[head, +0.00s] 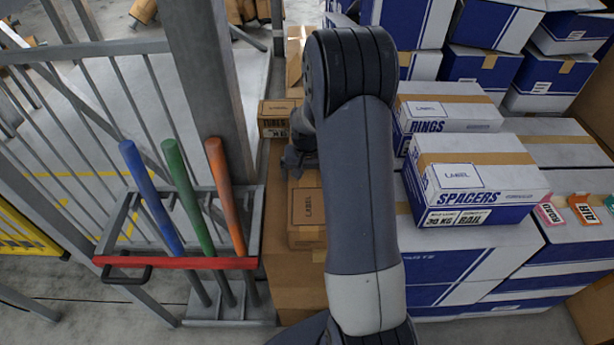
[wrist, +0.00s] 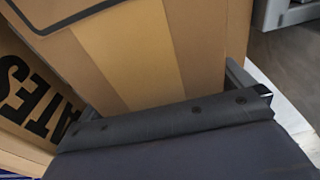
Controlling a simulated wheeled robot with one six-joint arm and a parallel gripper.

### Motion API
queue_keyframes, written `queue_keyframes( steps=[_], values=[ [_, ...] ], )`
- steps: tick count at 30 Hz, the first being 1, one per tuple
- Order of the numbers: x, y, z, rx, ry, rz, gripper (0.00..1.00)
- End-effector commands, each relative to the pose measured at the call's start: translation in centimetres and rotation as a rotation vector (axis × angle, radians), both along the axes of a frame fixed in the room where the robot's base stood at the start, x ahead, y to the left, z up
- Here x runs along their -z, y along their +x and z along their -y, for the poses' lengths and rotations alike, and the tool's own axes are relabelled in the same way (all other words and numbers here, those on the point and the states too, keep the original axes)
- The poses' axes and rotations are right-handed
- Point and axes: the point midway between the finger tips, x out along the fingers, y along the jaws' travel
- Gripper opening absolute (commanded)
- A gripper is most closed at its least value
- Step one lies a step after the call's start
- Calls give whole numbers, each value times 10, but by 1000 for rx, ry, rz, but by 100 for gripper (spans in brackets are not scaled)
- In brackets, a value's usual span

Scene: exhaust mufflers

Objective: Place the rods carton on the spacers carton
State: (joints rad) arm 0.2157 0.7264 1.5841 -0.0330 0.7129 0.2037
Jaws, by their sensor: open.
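The spacers carton (head: 475,185), white and blue with a tan tape strip, lies on the stack of white-and-blue cartons right of my arm. No carton shows a readable "rods" name. A plain brown carton (head: 308,208) with an outlined label lies left of my arm and may be it. My gripper (head: 298,160) is at its far end, partly hidden by my arm. In the wrist view a brown taped carton face (wrist: 150,60) fills the space between my open jaws (wrist: 165,95). I cannot tell whether they touch it.
Another small brown carton (head: 277,118) stands just beyond my gripper. The rings carton (head: 445,112) is behind the spacers carton. A grey rack (head: 225,265) with blue, green and orange bars, a post (head: 210,80) and a railing (head: 90,50) stand on the left.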

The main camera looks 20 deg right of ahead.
Motion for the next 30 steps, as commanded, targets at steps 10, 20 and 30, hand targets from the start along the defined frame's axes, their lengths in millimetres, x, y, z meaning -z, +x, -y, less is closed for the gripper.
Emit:
queue_keyframes(
  steps=[10,20,30],
  values=[
    [6,1,0,1,0,1,98],
    [5,1,0,1,0,0,71],
    [5,0,0,1,0,0,43]
  ],
)
